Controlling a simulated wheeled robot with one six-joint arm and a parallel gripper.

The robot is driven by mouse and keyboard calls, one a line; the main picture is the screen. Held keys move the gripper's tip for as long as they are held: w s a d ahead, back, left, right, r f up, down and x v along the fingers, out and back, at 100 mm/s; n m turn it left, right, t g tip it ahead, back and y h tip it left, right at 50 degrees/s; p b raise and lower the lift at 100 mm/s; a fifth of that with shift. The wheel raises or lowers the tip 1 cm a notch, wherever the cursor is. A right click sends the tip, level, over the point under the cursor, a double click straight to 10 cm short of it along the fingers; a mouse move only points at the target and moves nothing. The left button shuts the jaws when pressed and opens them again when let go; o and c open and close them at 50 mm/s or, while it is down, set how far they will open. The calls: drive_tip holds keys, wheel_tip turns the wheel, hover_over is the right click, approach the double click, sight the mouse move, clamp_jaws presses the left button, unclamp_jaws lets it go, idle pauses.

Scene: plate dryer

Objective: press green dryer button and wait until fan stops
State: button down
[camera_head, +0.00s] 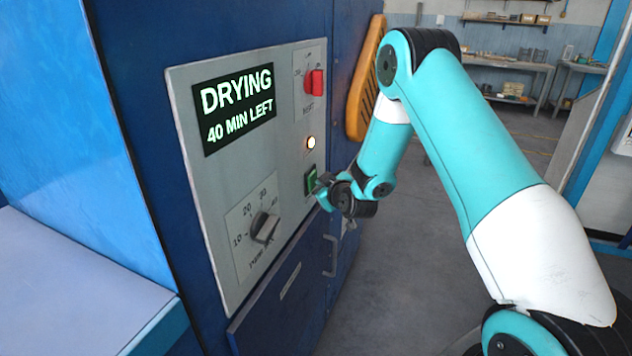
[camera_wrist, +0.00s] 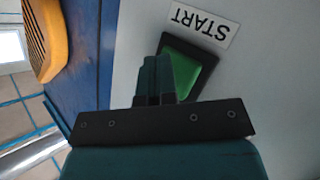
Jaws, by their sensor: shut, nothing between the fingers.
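The green button (camera_head: 311,181) sits on the grey control panel (camera_head: 222,190) of the blue dryer, below a lit round lamp (camera_head: 311,143). The panel's display (camera_head: 236,107) reads "DRYING 40 MIN LEFT". My gripper (camera_head: 322,188) is shut and empty, with its tips at the button. In the wrist view the green button (camera_wrist: 184,72) shows in a black frame under a "START" label (camera_wrist: 199,25), upside down. My shut fingers (camera_wrist: 158,66) overlap its left part there. I cannot tell whether they touch it. The fan is not seen.
A red switch (camera_head: 314,82) is above the lamp. A timer knob (camera_head: 265,228) is at the panel's lower left. An orange vented cover (camera_head: 364,80) juts from the dryer's side beyond my arm. A door handle (camera_head: 331,256) is below. Open floor (camera_head: 400,270) lies to the right.

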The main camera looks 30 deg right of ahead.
idle(0.3)
drive_tip(key=shift+s+d+b, duration=0.55)
drive_tip(key=shift+s+b, duration=0.15)
drive_tip(key=shift+b, duration=0.4)
drive_tip(key=shift+d, duration=0.1)
drive_tip(key=s+d+b, duration=0.1)
drive_tip(key=s+b, duration=0.1)
drive_tip(key=b, duration=0.1)
drive_tip(key=s+d+b, duration=0.2)
drive_tip(key=b, duration=0.1)
idle(0.5)
